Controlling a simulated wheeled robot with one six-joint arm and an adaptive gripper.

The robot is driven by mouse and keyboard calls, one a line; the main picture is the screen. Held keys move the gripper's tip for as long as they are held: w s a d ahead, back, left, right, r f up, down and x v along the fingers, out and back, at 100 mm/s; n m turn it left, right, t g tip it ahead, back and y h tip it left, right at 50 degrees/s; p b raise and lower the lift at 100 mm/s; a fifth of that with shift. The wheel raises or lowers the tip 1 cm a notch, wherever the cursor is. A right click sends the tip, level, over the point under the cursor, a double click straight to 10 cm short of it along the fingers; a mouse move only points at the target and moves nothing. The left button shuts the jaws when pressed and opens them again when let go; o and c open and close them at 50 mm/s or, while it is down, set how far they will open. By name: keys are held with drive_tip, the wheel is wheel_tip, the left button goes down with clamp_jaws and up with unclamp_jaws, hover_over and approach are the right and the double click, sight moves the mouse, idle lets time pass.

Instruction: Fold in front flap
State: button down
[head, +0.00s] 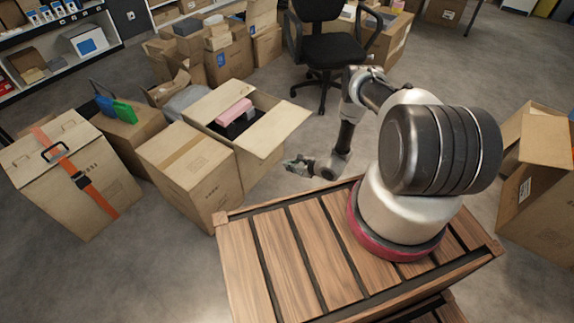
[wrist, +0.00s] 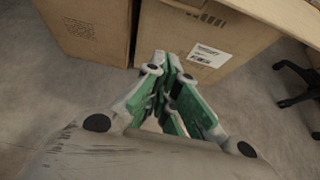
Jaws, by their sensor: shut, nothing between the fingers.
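An open brown carton (head: 262,172) stands left of centre in the head view. A wide flap (head: 278,130) on its right side sticks outward, toward my arm. Another flap slopes out on its left. A pink item and dark items show inside the carton. My gripper (head: 292,164) is low beside the carton's right side, below the level of the outward flap. In the wrist view my gripper (wrist: 168,66) has its green-padded fingers closed together and empty, in front of a carton wall with a white label (wrist: 206,56). Contact with the wall cannot be told.
A closed carton (head: 190,165) stands just left of the open one. A carton with an orange strap (head: 75,175) is farther left. A black office chair (head: 335,48) stands behind my arm. A slatted wooden platform (head: 290,260) is in front. Bare floor lies around my gripper.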

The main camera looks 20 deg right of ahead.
drive_tip(key=w+a, duration=0.4)
drive_tip(key=w, duration=0.2)
drive_tip(key=shift+a+f, duration=0.15)
drive_tip(key=shift+a, duration=0.15)
drive_tip(key=shift+w, duration=0.1)
idle(0.3)
